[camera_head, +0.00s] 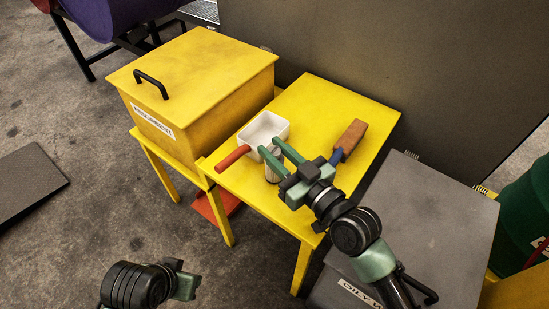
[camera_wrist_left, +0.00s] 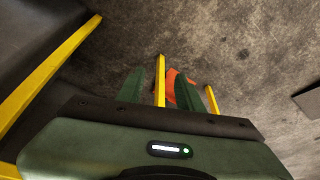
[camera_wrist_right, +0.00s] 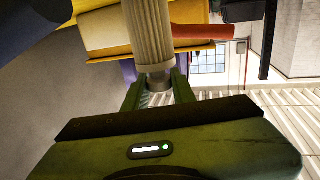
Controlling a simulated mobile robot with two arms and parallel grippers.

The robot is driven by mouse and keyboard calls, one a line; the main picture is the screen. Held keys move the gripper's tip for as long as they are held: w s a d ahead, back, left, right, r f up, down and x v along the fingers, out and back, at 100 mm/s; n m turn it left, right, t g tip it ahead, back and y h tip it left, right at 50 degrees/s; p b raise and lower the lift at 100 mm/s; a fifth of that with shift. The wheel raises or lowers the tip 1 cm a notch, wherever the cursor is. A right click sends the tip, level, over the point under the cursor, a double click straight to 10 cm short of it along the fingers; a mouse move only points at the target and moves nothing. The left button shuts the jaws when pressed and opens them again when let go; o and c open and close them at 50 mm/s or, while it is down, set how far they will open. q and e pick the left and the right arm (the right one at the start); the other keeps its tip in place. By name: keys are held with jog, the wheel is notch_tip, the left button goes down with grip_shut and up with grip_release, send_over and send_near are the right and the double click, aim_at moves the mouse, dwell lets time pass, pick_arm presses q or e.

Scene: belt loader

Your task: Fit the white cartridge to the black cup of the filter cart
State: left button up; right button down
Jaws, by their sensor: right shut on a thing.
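The white cartridge (camera_head: 272,172) is held by my right gripper (camera_head: 269,146) above or at the yellow table; I cannot tell whether it touches the top. In the right wrist view the pleated cartridge (camera_wrist_right: 152,32) stands lengthwise, its narrow grey end between the green fingers (camera_wrist_right: 156,88). My left gripper (camera_head: 186,284) is low at the front, away from the table. In the left wrist view its two fingers (camera_wrist_left: 160,90) are apart with nothing held between them. I cannot make out the black cup or the filter cart in any view.
The yellow table (camera_head: 345,100) holds a white tray (camera_head: 283,130), a red handle (camera_head: 232,158) and a brown brush (camera_head: 352,136) with a blue handle. A yellow lidded bin (camera_head: 215,75) stands left. A grey lidded box (camera_head: 440,215) and green drum (camera_head: 525,205) stand right.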

jog(key=shift+r, duration=0.15)
